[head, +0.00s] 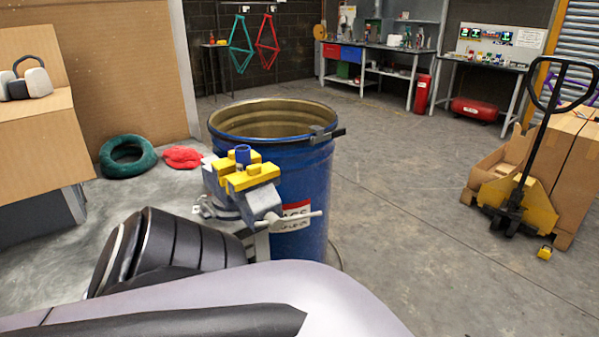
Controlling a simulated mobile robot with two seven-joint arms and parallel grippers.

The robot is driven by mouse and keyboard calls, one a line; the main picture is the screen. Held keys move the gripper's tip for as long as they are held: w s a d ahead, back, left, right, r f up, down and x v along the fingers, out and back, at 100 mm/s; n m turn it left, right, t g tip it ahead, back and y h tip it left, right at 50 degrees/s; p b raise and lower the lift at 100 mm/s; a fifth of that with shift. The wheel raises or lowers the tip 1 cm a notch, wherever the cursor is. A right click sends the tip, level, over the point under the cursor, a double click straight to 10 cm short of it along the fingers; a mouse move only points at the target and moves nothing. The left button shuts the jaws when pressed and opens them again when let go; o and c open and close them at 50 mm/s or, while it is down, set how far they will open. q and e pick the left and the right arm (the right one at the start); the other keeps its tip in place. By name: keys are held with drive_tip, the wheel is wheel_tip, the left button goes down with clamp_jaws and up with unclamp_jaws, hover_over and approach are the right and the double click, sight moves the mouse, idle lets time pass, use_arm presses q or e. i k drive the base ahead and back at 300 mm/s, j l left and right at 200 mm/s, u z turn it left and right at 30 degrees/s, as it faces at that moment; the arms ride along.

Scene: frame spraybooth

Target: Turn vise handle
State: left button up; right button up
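The vise (240,185) has yellow jaw parts and a grey body, and it stands in front of a blue drum in the head view. A small blue cylinder (243,154) shows at its jaws. The vise handle (300,217) is a pale bar at the vise's front right, sloping slightly up to the right, in front of the drum's label. The vise's lower part is partly hidden behind my arm, which fills the bottom left of the view. Neither of my grippers can be seen, and nothing visible touches the handle.
The open blue drum (315,190) stands right behind the vise. A pallet truck (515,200) with cardboard boxes is at the right. A cardboard-covered block (35,130) is at the left. A workbench (385,60) lines the back. The floor right of the drum is clear.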

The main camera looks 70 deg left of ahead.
sight(271, 220)
drive_tip(key=i+u, duration=0.75)
drive_tip(key=i, duration=0.2)
drive_tip(key=i+u, duration=0.4)
drive_tip(key=i+l+u, duration=0.1)
drive_tip(key=i+u, duration=0.7)
drive_tip(key=i, duration=0.2)
drive_tip(key=i+u, duration=0.3)
drive_tip(key=i, duration=0.25)
drive_tip(key=i+u, duration=0.1)
drive_tip(key=u, duration=0.3)
drive_tip(key=i+u, duration=0.1)
drive_tip(key=u, duration=0.25)
drive_tip(key=l+u, duration=0.15)
drive_tip(key=u, duration=1.5)
drive_tip(key=i+l, duration=0.05)
